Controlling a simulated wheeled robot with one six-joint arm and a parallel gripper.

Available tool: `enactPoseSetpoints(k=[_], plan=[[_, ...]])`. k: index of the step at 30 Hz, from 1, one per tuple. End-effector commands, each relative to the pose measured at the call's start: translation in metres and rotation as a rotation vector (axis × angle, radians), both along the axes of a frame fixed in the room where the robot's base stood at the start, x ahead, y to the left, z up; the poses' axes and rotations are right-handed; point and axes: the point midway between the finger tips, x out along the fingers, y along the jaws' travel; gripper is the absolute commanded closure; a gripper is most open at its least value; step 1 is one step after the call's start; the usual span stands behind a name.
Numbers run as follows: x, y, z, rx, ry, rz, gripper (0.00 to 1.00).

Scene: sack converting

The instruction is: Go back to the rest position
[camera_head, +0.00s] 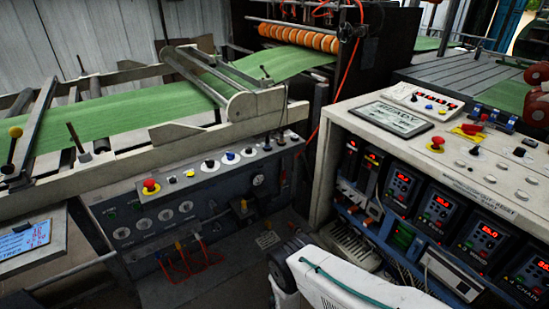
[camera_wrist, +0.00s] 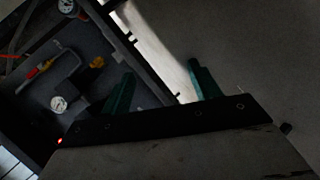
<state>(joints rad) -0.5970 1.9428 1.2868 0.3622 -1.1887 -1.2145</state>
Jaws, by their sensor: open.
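My gripper (camera_wrist: 162,90) shows in the wrist view with its two green fingers spread apart and nothing between them. Past the fingers there is a dim, plain grey surface and a bright strip. In the head view my white arm reaches in from the bottom right, in front of the low part of the machine. The gripper itself cannot be made out in the head view.
A grey control panel (camera_head: 126,221) with knobs, gauges and a red button stands left of my arm. A white console (camera_head: 345,108) with lit red displays (camera_head: 401,184) stands close on the right. Green sacking (camera_head: 80,121) runs over rollers behind. Gauges (camera_wrist: 59,104) show at left in the wrist view.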

Motion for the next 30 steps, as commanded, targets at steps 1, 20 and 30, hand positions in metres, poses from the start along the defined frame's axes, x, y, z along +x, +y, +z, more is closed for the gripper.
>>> enactPoseSetpoints(k=[1,20,30], plan=[[-0.004,0.001,-0.004,0.013,0.059,-0.009,0.38],[-0.003,0.006,0.154,0.201,0.899,-0.425,0.38],[-0.018,-0.034,0.335,0.234,1.148,-0.697,0.38]])
